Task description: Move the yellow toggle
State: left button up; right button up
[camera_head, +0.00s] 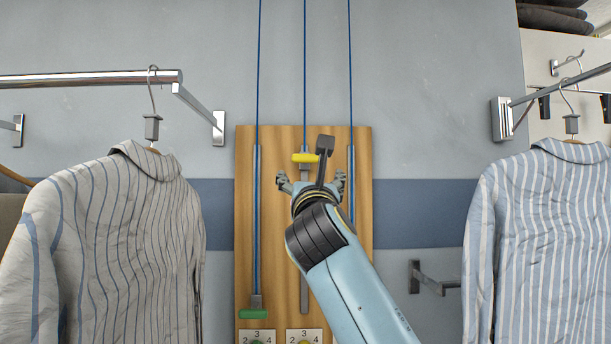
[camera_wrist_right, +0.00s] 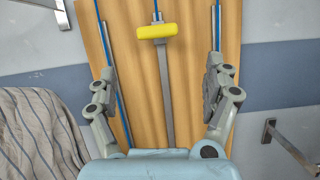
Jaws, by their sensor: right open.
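The yellow toggle (camera_head: 303,158) is a short bar on the middle grey track of a wooden board (camera_head: 245,200), with a blue cord running up from it. In the right wrist view the yellow toggle (camera_wrist_right: 157,32) lies beyond my fingertips, near the top. My right gripper (camera_head: 311,181) is just below the toggle, with its fingers spread to either side of the middle track. My left gripper is not in view.
A green toggle (camera_head: 253,314) sits low on the left track. Numbered plates are at the board's bottom edge. Striped shirts hang at the left (camera_head: 110,225) and right (camera_head: 545,235). A metal bracket (camera_head: 432,280) juts from the wall right of my arm.

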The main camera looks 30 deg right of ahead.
aim_at(306, 158)
jog(key=shift+n+t, duration=0.4)
jog(key=shift+n, duration=0.2)
jog(key=p+x, duration=0.1)
jog(key=x, duration=0.4)
jog(key=r+p+x, duration=0.1)
jog(key=x, duration=0.5)
jog(key=shift+a+r, duration=0.1)
jog(key=shift+r, duration=0.1)
